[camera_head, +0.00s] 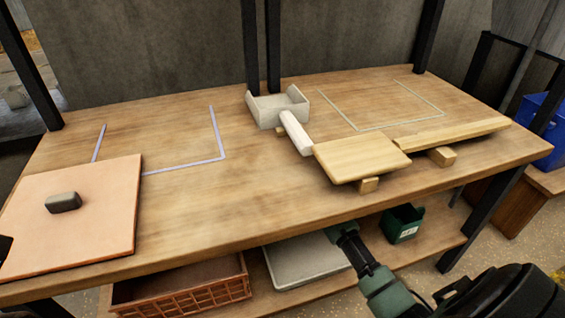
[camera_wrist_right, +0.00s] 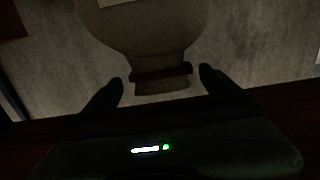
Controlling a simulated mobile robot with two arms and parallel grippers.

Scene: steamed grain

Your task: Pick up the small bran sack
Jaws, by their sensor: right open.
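In the right wrist view a pale woven sack (camera_wrist_right: 150,32) fills the upper middle. Its neck narrows toward me and is cinched by a dark band (camera_wrist_right: 160,72), with a short flared end below it. A pale patch shows on its body at the top edge. My right gripper (camera_wrist_right: 161,76) is open, with one finger on each side of the tied neck and a gap on both sides. In the head view my right arm reaches below the tabletop's front edge, and that gripper and the sack are hidden there.
The wooden table (camera_head: 250,205) carries an orange board (camera_head: 100,225) with a dark block (camera_head: 63,202), a pale open box (camera_head: 265,112), a white roll (camera_head: 296,133) and tilted boards (camera_head: 360,157). Below are a brown crate (camera_head: 180,292), a pale tray (camera_head: 300,262) and a green bin (camera_head: 402,224).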

